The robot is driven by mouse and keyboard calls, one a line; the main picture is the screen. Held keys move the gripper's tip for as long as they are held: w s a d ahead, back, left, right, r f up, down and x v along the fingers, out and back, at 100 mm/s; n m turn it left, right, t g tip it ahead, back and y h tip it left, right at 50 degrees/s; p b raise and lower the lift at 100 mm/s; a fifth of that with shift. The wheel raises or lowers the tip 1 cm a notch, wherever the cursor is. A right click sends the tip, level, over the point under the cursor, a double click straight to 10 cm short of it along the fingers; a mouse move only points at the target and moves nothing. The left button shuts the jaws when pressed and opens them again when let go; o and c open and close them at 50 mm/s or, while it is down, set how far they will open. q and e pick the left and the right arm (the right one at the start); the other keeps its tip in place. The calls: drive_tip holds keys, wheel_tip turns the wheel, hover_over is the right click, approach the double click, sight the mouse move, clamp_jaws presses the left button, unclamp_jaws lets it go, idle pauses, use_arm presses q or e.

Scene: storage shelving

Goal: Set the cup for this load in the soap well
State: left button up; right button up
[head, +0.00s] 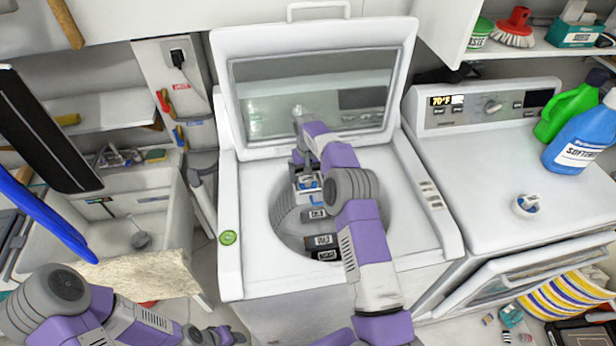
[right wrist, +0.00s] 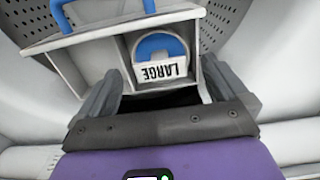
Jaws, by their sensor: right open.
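My right gripper (head: 300,160) reaches into the open top of the washer (head: 240,270). In the right wrist view its fingers (right wrist: 160,90) are open, one on each side of a white box-like piece (right wrist: 185,22). A blue round cup-like part (right wrist: 160,46) sits in this piece, above a label reading LARGE, upside down. I cannot tell whether the fingers touch it.
The washer lid (head: 315,90) stands open behind the arm. Dark labels (head: 322,241) show in the drum area. Blue softener (head: 582,140) and green bottles (head: 567,110) stand at the right on the dryer (head: 470,190). A sink (head: 130,215) is at the left.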

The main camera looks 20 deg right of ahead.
sight(308, 179)
wheel_tip(308, 179, up, 10)
drive_tip(key=p, duration=0.1)
drive_tip(key=shift+r, duration=0.2)
drive_tip(key=shift+f, duration=0.1)
idle(0.3)
